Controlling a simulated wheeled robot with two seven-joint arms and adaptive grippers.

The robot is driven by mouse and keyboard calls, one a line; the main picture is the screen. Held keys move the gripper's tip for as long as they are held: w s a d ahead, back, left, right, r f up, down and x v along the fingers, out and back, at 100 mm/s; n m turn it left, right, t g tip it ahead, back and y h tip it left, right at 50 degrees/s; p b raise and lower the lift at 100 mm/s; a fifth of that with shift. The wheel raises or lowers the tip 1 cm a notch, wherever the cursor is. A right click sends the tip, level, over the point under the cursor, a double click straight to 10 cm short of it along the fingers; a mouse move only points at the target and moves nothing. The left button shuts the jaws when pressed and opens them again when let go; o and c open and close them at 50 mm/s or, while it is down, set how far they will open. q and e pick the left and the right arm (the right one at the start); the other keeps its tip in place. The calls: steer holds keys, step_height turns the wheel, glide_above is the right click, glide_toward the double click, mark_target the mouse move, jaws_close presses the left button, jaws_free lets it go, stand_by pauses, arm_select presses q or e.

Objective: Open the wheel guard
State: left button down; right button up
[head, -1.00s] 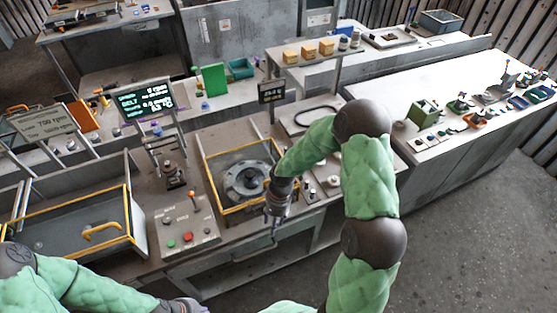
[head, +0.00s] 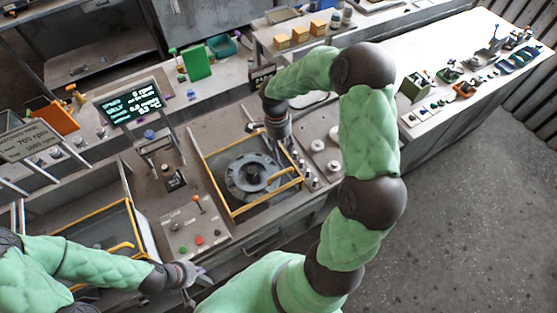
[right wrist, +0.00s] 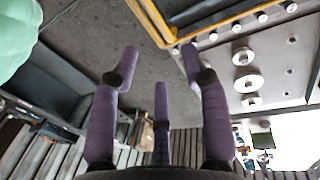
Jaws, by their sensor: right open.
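The wheel guard (head: 219,186) is a yellow-edged frame around a round grey wheel (head: 252,174) on the bench, in the middle of the head view. A yellow bar runs along its near side. It seems to lie down over the wheel. My right gripper (head: 281,150) is at the guard's right side, and its fingers partly blend with the edge behind. In the right wrist view the purple fingers (right wrist: 160,70) are spread and empty, with the yellow edge just beyond them. I cannot tell whether they touch it. My left gripper (head: 199,281) is low, in front of the bench.
A control panel (head: 188,228) with red and green buttons is left of the guard. Several round knobs (head: 317,146) stand to its right. A screen (head: 131,103) is at the back left. Another yellow-edged box (head: 140,225) is near my left arm. The floor at right is clear.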

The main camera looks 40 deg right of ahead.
mark_target(285, 172)
steer(key=f, duration=0.3)
steer(key=s+f+p, duration=0.1)
steer(key=f, duration=0.2)
steer(key=s+f, duration=0.1)
steer(key=f, duration=0.2)
steer(key=shift+s+a+f, duration=0.15)
steer(key=shift+s+f, duration=0.05)
steer(key=shift+f, duration=0.4)
steer(key=shift+c, duration=0.3)
jaws_close()
